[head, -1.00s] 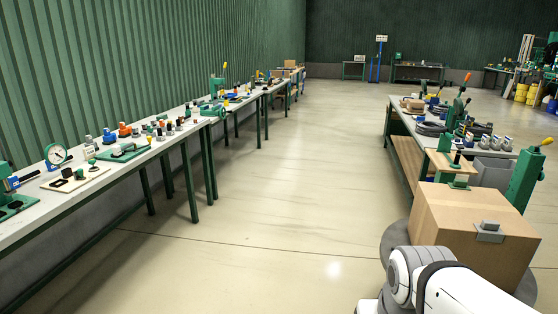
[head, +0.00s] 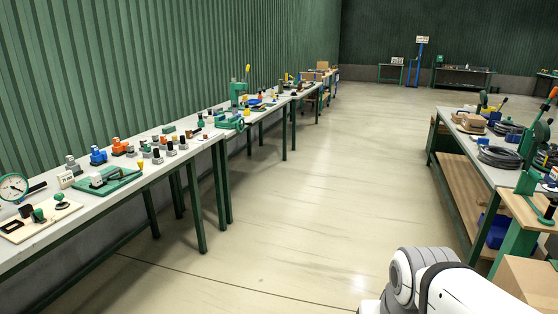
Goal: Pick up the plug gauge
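I cannot tell for certain which item is the plug gauge at this size. On the long grey bench at left (head: 212,140), several small dark-topped pieces with grey bases (head: 157,156) stand in a group. A green tray (head: 108,181) nearer to me carries a small grey and dark part (head: 97,180). A round dial gauge (head: 13,187) stands at the left edge, beside a pale board (head: 40,222) with dark and green pieces. My white arm shows at the bottom right, but my gripper is out of view.
Blue (head: 98,156) and orange (head: 119,147) fittings stand behind the tray. A green press (head: 240,95) is farther along. The right bench holds black hose coils (head: 499,156); a cardboard box (head: 530,280) is at the lower right. The floor between the benches is clear.

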